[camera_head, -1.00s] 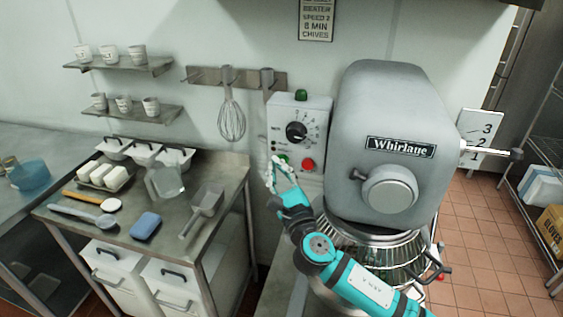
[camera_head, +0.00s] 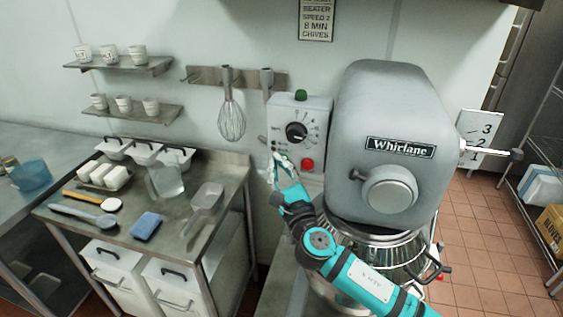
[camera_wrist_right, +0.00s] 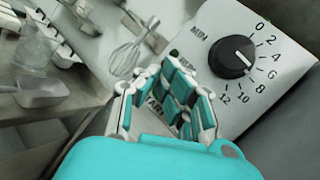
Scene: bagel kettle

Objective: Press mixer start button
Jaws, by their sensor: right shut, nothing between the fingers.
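The grey Whirlane mixer (camera_head: 385,115) stands right of centre. Its control box (camera_head: 314,112) carries a black timer dial (camera_head: 297,131) and a red button (camera_head: 307,164). My right gripper (camera_head: 277,157) is shut and empty at the lower left of the control box. Its fingers hide the green button left of the red one. In the right wrist view the fingers (camera_wrist_right: 166,78) cover part of the panel below the dial (camera_wrist_right: 233,57), over partly hidden START lettering. Whether they touch the button cannot be told. My left gripper is out of view.
A metal bowl (camera_head: 372,250) sits under the mixer head. Left is a steel table (camera_head: 120,207) with a scoop (camera_head: 204,208), a clear jug (camera_head: 166,181) and a blue sponge (camera_head: 145,226). A whisk (camera_head: 231,119) hangs on the wall rack.

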